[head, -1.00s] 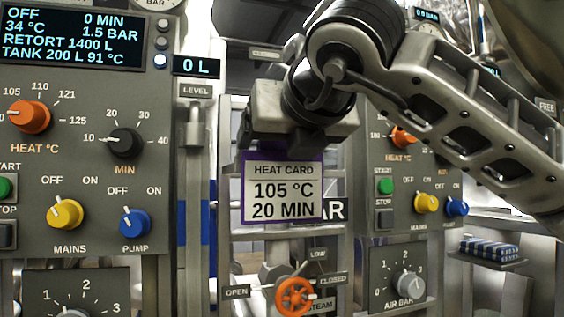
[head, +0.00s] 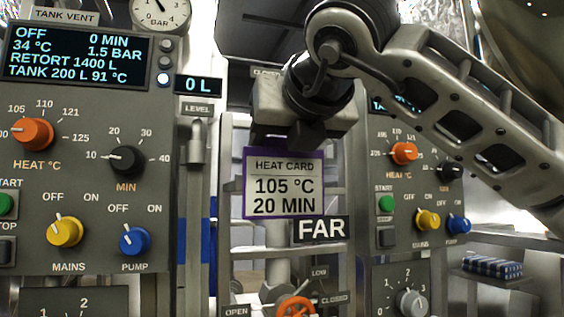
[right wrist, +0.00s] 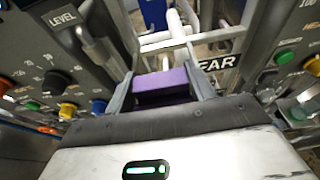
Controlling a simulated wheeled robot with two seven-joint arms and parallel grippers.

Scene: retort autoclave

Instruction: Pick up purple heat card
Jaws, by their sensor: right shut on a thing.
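The purple-edged heat card (head: 284,187) reads 105 °C, 20 MIN and hangs upright, facing me, in the middle of the head view. My right gripper (head: 290,140) is above it and shut on its top edge. In the right wrist view the purple card (right wrist: 165,85) shows between the two fingers of the right gripper (right wrist: 165,95). The fingertips are partly hidden by the gripper body in the head view. My left gripper is not in view.
A control panel (head: 85,185) with knobs and a display (head: 77,55) stands at left; a second panel (head: 415,205) stands at right. A FAR label (head: 321,229) is just below the card. Lower down is an orange valve wheel (head: 295,309). A blue checked bundle (head: 492,266) lies on a right shelf.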

